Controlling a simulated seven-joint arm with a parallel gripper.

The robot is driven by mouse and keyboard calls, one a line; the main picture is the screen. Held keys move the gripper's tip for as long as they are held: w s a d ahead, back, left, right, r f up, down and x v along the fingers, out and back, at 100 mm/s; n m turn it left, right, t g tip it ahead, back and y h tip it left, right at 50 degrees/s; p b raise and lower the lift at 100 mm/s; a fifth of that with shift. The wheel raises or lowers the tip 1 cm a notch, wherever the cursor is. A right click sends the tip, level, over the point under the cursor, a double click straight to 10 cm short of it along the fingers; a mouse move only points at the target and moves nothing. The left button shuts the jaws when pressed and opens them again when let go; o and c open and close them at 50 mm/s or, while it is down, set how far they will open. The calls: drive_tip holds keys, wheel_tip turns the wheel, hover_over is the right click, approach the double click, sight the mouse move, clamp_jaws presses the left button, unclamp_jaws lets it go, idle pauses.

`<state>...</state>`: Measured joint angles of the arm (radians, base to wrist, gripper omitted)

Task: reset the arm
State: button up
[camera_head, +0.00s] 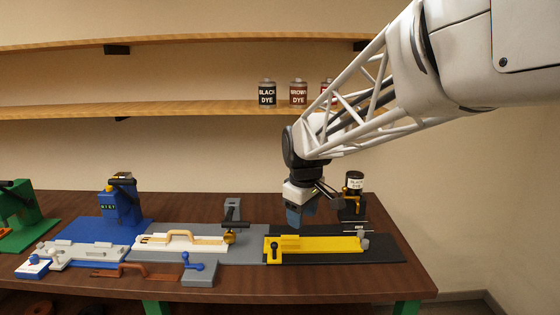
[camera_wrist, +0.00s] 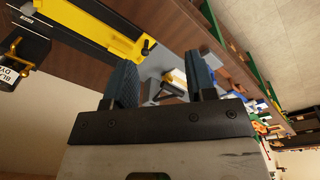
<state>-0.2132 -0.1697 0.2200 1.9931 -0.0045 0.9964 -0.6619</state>
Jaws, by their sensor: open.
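My gripper (camera_head: 300,214) hangs over the bench near the left end of the yellow fixture (camera_head: 325,249), fingers pointing down. In the wrist view its two blue fingers (camera_wrist: 162,80) are spread apart with nothing held between them. The yellow fixture also shows in the wrist view (camera_wrist: 105,32), beside the fingers. The fingertips appear above the bench, apart from the fixture. My arm reaches in from the upper right in the head view.
The bench (camera_head: 70,280) carries a black-dye stand (camera_head: 354,183) behind the yellow fixture, a white fixture (camera_head: 160,243) with a tan handle, a blue machine (camera_head: 121,200) and a green device (camera_head: 20,215). Dye cans (camera_head: 267,93) stand on the shelf (camera_head: 190,108).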

drive_tip(key=s+d+f+m, duration=0.1)
drive_tip(key=s+d+m, duration=0.2)
drive_tip(key=s, duration=0.7)
drive_tip(key=s+d+f+m+t, duration=0.1)
drive_tip(key=s+d+m, duration=0.2)
drive_tip(key=s, duration=0.6)
drive_tip(key=s+d+f+m, duration=0.1)
drive_tip(key=s+d+m, duration=0.3)
drive_tip(key=s+d, duration=0.3)
drive_tip(key=s, duration=0.3)
drive_tip(key=shift+s+f, duration=0.3)
